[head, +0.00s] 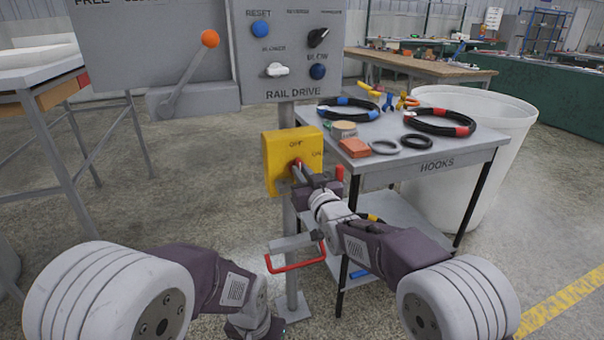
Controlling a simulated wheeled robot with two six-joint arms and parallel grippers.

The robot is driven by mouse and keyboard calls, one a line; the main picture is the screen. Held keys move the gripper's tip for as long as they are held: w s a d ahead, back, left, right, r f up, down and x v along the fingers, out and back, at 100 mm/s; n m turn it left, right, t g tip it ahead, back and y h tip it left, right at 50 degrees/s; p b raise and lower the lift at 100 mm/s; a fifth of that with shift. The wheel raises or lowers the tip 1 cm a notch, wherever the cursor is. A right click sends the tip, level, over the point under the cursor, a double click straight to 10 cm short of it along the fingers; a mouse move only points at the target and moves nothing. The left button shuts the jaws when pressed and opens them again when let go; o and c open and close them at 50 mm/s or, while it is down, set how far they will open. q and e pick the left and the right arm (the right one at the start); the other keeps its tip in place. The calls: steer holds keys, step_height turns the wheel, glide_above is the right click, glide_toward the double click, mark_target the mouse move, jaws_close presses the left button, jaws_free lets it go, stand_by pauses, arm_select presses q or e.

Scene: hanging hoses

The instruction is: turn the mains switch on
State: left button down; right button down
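The mains switch is a yellow box (281,151) on a grey post, marked OFF at the top and ON at the right. A small dark and red part shows at its face, mostly hidden by my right gripper. My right gripper (303,173) is right at the front of the box, its dark fingertips at or very near that part. I cannot tell whether they touch or grip it. The lever's exact position is hidden. My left arm reaches down at the lower left; its wrist (252,313) is at the bottom edge and its fingers cannot be made out.
Above is a grey RAIL DRIVE panel (291,92) with knobs, beside a grey box with an orange-tipped lever (210,39). A red U-shaped handle (298,264) sits low on the post. The HOOKS table (437,152) with hoses and rings stands close right, a white bin (505,124) behind.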

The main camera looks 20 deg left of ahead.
steer(key=shift+m, duration=0.4)
steer(key=shift+w+d+f+m+p, duration=0.15)
steer(key=shift+m+p, duration=0.35)
steer(key=shift+m, duration=2.3)
steer(key=shift+f+m+p, duration=0.1)
steer(key=shift+m+p, duration=0.4)
steer(key=shift+m, duration=2.3)
steer(key=shift+w+d+f+m+p, duration=0.15)
steer(key=shift+m+p, duration=0.35)
steer(key=shift+m, duration=2.3)
steer(key=shift+s+m, duration=0.1)
steer(key=shift+m, duration=0.2)
steer(key=c, duration=1.4)
jaws_free()
steer(key=shift+c, duration=0.2)
